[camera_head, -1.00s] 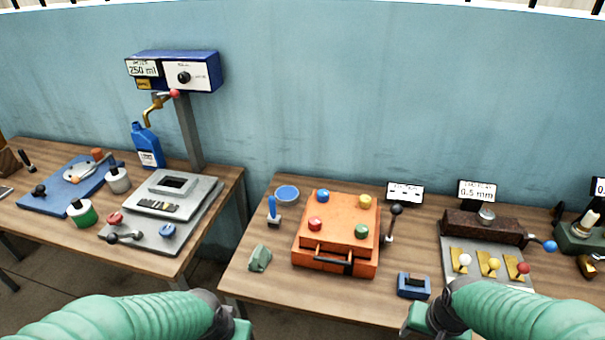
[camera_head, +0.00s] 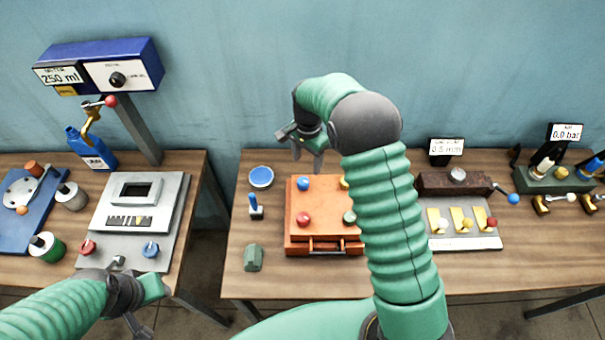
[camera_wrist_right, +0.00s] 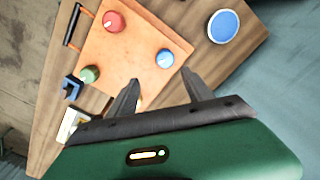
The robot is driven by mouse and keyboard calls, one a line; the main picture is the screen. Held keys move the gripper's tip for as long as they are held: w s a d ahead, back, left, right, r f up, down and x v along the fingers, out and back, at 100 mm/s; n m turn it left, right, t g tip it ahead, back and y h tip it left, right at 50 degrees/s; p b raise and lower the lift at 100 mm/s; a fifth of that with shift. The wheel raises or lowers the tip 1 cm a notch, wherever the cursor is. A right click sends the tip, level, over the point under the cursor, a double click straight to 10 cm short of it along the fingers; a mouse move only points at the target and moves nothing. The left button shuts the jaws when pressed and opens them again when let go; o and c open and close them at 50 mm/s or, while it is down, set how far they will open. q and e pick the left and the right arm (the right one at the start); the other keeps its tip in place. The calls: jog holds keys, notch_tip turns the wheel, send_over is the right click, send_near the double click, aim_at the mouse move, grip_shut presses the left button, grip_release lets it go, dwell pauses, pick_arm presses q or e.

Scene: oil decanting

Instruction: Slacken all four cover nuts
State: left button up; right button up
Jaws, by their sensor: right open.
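The orange cover box (camera_head: 325,232) stands on the right-hand table with coloured knob-like nuts on top. In the head view the blue nut (camera_head: 303,183), the red nut (camera_head: 303,219) and the green nut (camera_head: 349,217) show, and the yellow nut (camera_head: 344,184) is mostly hidden by my right arm. My right gripper (camera_head: 300,153) is open and empty above the box's back edge. In the right wrist view its fingertips (camera_wrist_right: 160,82) point towards the cover, near the blue nut (camera_wrist_right: 165,58) but apart from it. My left gripper (camera_head: 145,308) is low at the left table's front edge.
A blue round dish (camera_head: 261,177), a blue-handled tool (camera_head: 255,207) and a green block (camera_head: 253,257) lie left of the box. A grey plate with yellow pieces (camera_head: 462,230) is to the right. A gap separates the two tables.

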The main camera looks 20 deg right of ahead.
aim_at(303, 180)
jog(key=f+p, duration=0.1)
jog(key=f, duration=0.2)
jog(key=w+a+f, duration=0.1)
jog(key=f, duration=0.2)
jog(key=w+f+p, duration=0.1)
jog(key=f, duration=0.3)
jog(key=shift+a+f+p, duration=0.1)
jog(key=shift+a+p, duration=0.1)
jog(key=shift+p, duration=0.1)
jog(key=shift+s+f, duration=0.2)
jog(key=shift+f, duration=0.05)
jog(key=shift+s+d, duration=0.15)
jog(key=shift+s, duration=0.05)
jog(key=shift+s+d+f, duration=0.1)
jog(key=shift+d, duration=0.2)
jog(key=shift+w+d+f, duration=0.1)
jog(key=shift+w+f, duration=0.05)
jog(key=shift+w, duration=0.05)
jog(key=c, duration=0.4)
jog(key=shift+c, duration=1.3)
jog(key=shift+a, duration=0.25)
jog(key=c, duration=0.5)
grip_shut()
pick_arm(q)
jog(key=r, duration=0.1)
jog(key=w, duration=0.1)
jog(key=r, duration=0.1)
jog(key=shift+w+a+r, duration=0.25)
jog(key=shift+w+r, duration=0.05)
